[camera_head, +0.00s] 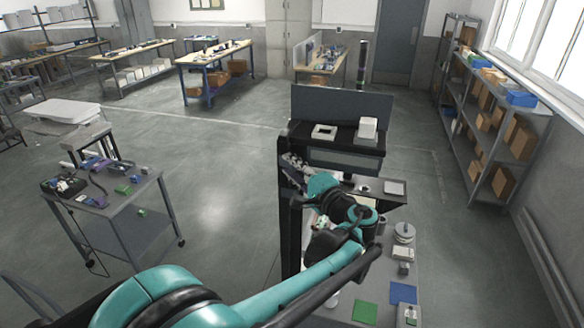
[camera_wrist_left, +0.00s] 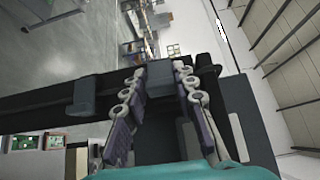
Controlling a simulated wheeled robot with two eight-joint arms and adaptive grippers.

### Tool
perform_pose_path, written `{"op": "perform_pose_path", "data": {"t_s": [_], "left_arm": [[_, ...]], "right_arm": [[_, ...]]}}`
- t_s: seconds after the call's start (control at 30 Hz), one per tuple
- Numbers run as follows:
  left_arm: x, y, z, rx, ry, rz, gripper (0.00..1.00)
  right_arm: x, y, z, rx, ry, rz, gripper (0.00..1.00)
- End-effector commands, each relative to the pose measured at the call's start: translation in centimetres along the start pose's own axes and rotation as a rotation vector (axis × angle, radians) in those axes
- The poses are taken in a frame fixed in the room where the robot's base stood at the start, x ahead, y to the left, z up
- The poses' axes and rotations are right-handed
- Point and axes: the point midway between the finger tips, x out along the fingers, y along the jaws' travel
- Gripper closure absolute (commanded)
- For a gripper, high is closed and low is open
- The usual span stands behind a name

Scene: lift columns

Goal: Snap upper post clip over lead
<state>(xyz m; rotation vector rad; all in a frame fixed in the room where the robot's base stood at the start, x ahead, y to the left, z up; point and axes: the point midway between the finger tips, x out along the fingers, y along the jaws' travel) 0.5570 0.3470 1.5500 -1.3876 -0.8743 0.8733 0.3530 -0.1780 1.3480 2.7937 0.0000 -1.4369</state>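The dark post (camera_head: 291,232) stands upright at the left edge of the workbench. In the left wrist view the post (camera_wrist_left: 45,108) runs sideways, with a grey block-like clip (camera_wrist_left: 160,80) on it and a similar lower clip (camera_wrist_left: 86,96) farther left. My left gripper (camera_head: 291,163) is at the post's upper part. In the left wrist view its two fingers (camera_wrist_left: 159,70) stand apart, one on each side of the upper clip. I cannot tell whether they press on it. I cannot make out the lead. My right gripper is not in view.
The workbench has a dark back panel (camera_head: 340,103), a green mat (camera_head: 365,312), a blue mat (camera_head: 403,292) and a white round item (camera_head: 404,232). A cart (camera_head: 110,200) with tools stands left. Shelves (camera_head: 490,125) line the right wall. Floor between cart and bench is clear.

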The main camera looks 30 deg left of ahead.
Motion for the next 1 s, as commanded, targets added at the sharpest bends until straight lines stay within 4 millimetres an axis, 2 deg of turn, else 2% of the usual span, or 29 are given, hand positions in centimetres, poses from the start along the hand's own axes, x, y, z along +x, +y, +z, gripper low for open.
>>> {"op": "perform_pose_path", "data": {"t_s": [0.07, 0.43, 0.67, 0.7, 0.77, 1.0], "left_arm": [[0.00, 0.03, 0.00, 0.000, 0.000, 0.001, 1.00], [0.09, 0.12, -0.57, 0.000, -0.100, 0.001, 1.00], [0.08, 0.04, -0.51, 0.000, -0.102, 0.002, 1.00], [0.08, 0.04, -0.50, 0.000, -0.102, 0.002, 0.68], [0.08, 0.03, -0.50, 0.000, -0.102, 0.002, 0.52], [0.08, 0.02, -0.50, 0.000, -0.102, 0.001, 0.52]], "right_arm": [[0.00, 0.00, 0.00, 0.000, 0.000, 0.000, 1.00], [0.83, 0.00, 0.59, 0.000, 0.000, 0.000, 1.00], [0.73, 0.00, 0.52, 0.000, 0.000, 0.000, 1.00], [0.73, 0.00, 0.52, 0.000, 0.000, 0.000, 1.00], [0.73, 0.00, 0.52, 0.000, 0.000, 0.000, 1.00], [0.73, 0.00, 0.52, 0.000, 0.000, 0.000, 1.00]]}}
